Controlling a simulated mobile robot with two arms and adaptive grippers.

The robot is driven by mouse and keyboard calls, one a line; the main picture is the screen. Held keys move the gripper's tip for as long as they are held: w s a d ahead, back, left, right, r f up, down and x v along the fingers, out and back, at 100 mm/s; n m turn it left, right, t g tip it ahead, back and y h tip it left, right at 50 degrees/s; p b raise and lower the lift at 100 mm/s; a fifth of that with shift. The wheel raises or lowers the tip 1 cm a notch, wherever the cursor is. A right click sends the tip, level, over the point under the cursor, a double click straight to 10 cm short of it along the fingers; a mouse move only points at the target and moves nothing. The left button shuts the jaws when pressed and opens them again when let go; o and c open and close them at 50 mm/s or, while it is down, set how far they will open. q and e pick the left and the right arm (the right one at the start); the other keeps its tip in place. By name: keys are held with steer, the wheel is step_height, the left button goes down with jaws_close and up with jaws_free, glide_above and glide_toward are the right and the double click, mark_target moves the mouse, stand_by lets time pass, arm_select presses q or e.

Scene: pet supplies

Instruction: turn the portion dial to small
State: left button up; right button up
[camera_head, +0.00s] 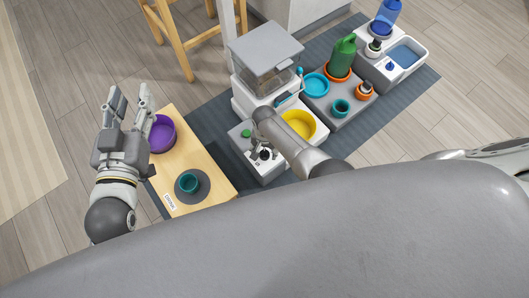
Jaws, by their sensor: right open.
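The grey control box (266,174) stands on the mat in front of the feeder. On its top is a small dark round part (265,154), apparently the portion dial, partly covered by my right gripper. The dial's markings and setting are too small to read. My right gripper (260,153) points down over the dial, its fingers close around or beside it; I cannot tell whether they touch it. A green button (246,133) sits on the same box to the left. My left gripper (130,95) is open and empty, raised at the left near the wooden bench.
The feeder with a grey lid (265,47) stands behind the control box, with a yellow bowl (300,123) to its right. Bowls, a green container (342,55) and bottles crowd the right.

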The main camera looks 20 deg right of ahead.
mark_target(264, 152)
step_height(264, 152, down, 3)
steer(key=shift+r+b, duration=0.2)
steer(key=shift+b, duration=0.6)
arm_select(q)
step_height(264, 152, up, 9)
steer(key=s+t+h, duration=0.1)
steer(key=t+h, duration=0.1)
steer(key=t, duration=0.3)
steer(key=shift+s+d, duration=0.15)
steer(key=shift+d, duration=0.3)
arm_select(e)
steer(key=shift+f, duration=0.2)
steer(key=c, duration=1)
